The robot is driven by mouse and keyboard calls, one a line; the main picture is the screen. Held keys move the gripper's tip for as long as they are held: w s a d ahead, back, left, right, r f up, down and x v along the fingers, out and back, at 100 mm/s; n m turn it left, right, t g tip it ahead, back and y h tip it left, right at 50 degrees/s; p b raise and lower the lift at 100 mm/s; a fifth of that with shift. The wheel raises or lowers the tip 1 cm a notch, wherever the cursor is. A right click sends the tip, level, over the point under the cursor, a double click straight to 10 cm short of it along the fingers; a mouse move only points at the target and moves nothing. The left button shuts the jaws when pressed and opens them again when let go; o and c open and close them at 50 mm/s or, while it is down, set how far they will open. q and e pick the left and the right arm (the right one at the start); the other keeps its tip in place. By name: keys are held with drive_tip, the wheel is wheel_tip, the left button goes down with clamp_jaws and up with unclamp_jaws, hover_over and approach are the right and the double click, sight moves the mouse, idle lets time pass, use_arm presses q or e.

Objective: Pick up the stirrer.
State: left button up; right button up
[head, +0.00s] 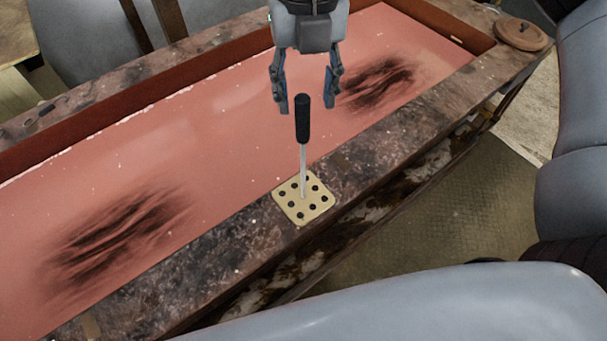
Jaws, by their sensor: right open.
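The stirrer (303,122) has a black handle and a thin pale shaft. It stands upright in a hole of a small yellowish block (290,199) with several dark holes. The block sits on the front rim of the table. My right gripper (306,104) points down with its two fingers apart, one on each side of the top of the stirrer's handle in the picture. Nothing is held between the fingers. From this one view I cannot tell the exact height or depth between fingertips and handle. My left gripper is not in view.
The table (215,249) has a dark, worn rim around a sunken reddish surface (215,130) with dark scorch-like marks. A round brown lid (521,34) lies on the far right corner. The rim beside the block is clear.

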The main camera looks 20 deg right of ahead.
sight(303, 125)
drive_tip(key=shift+a+f, duration=0.15)
drive_tip(key=shift+f, duration=0.35)
drive_tip(key=shift+a+f, duration=0.15)
drive_tip(key=shift+f, duration=0.05)
wheel_tip(303, 125, down, 4)
drive_tip(key=p, duration=0.2)
drive_tip(key=shift+s+f+p, duration=0.1)
drive_tip(key=shift+p, duration=0.3)
drive_tip(key=shift+f, duration=0.5)
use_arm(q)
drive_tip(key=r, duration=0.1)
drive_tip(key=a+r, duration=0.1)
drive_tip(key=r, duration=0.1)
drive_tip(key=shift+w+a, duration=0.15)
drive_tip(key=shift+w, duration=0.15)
use_arm(e)
clamp_jaws()
